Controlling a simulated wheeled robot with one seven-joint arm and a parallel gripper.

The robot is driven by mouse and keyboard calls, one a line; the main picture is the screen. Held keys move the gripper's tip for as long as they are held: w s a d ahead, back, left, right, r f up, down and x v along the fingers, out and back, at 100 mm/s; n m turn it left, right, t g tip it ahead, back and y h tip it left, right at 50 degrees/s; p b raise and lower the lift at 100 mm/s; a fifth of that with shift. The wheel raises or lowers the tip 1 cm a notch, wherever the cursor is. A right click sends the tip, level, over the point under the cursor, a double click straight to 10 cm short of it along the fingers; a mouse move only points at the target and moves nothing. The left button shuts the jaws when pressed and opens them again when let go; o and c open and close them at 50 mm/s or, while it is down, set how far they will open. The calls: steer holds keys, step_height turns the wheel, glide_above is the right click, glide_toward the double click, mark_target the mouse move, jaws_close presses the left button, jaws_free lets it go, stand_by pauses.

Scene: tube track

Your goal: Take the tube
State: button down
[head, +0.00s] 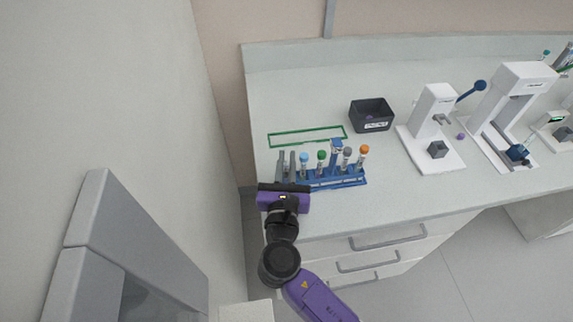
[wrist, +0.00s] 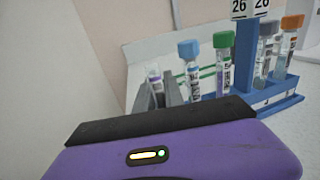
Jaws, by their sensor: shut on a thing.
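My gripper (head: 286,157) is over the left end of a blue rack (head: 350,183) on the bench. The rack carries a label post (wrist: 246,50) marked 26.
A green outlined rectangle (head: 306,142) lies on the bench behind the rack. A black bin (head: 371,115) stands to its right, then white instruments (head: 433,130) farther right. A wall rises close on the left. The bench front right of the rack is clear.

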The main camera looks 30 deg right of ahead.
step_height(320, 180, up, 20)
steer(key=p, duration=0.2)
steer(key=shift+p, duration=0.3)
steer(key=shift+f, duration=0.15)
